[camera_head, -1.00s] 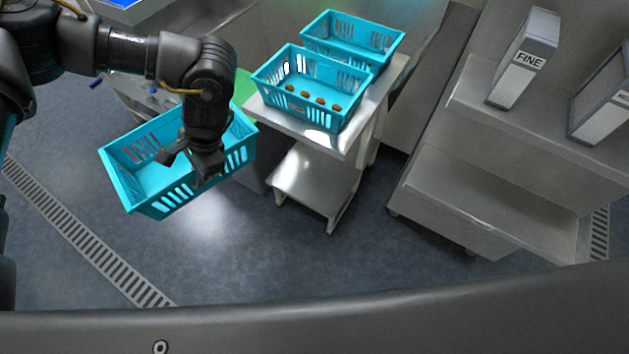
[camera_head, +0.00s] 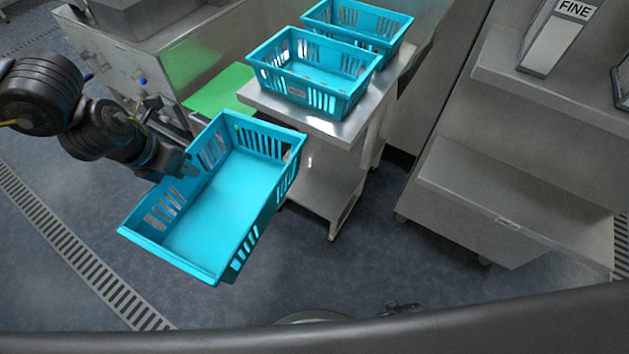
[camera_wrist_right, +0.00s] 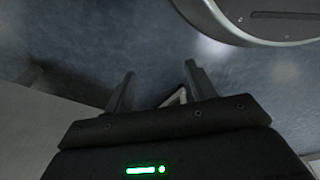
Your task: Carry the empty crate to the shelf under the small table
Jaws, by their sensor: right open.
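The empty teal crate (camera_head: 215,215) hangs in the air over the floor, left of and in front of the small table, tilted in the head view. My left gripper (camera_head: 187,168) is shut on the rim of its left long side. The small steel table (camera_head: 345,128) has a lower shelf (camera_head: 325,188), partly hidden behind the crate; its visible part is bare. My right gripper (camera_wrist_right: 160,72) is open and empty above the floor in the right wrist view.
Two teal crates stand on the tabletop: the nearer one (camera_head: 305,80) and one behind (camera_head: 362,22). A stepped steel bench (camera_head: 520,200) with a FINE bin (camera_head: 555,40) is right. A steel machine (camera_head: 130,60) with a green chute (camera_head: 218,90) is left. Floor in front is clear.

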